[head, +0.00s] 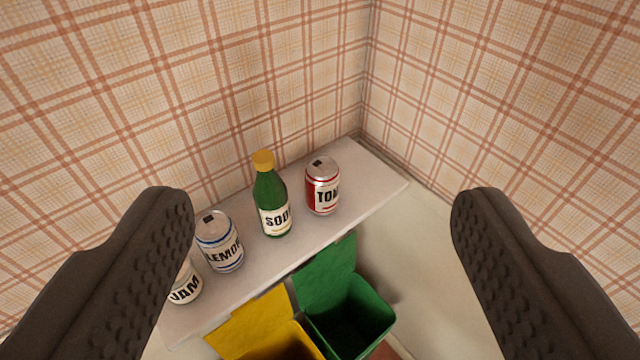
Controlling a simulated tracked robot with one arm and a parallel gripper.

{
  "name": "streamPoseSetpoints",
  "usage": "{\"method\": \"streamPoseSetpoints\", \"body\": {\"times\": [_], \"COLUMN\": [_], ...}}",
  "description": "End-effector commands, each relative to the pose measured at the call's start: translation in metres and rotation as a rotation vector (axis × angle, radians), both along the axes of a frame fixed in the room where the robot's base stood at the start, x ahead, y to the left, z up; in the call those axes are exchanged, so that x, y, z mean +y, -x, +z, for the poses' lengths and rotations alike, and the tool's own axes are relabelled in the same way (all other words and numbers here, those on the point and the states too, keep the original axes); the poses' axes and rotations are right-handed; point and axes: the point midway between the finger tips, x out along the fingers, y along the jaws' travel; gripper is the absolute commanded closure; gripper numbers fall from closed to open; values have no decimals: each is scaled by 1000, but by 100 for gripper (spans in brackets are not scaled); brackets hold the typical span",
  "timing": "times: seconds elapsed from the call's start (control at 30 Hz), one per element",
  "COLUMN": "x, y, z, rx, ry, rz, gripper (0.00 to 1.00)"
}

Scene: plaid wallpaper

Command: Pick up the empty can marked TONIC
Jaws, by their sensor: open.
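The can marked TONIC, its label partly turned away so that "TON" shows, is red, white and silver (322,187). It stands upright near the right end of a pale shelf (374,178). My gripper (322,215) is open and empty, with one dark finger at each side of the view. The can appears between the fingers in the picture, apart from both, farther off on the shelf.
A green SODA bottle (270,200) with a yellow cap stands left of the can. Farther left are a LEMON can (219,242) and a JAM container (186,286), partly hidden by my left finger. Yellow (258,325) and green (345,300) open bins stand below the shelf's front. Plaid walls meet behind.

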Motion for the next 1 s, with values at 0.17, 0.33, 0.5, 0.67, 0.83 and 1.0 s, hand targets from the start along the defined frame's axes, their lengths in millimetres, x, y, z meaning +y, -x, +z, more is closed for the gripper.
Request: {"method": "streamPoseSetpoints", "body": {"times": [0.17,0.33,0.5,0.67,0.83,1.0], "x": [4,7,8,7,5,3], "y": [-72,-130,-175,-206,-225,-232], "z": [-49,-106,-169,-233,-292,-324], "rx": [36,64,91,117,137,145], "ry": [-7,-11,-15,-11,-5,1], "rz": [8,8,1,-12,-27,-37], "gripper": [30,30,30,30,30,30]}}
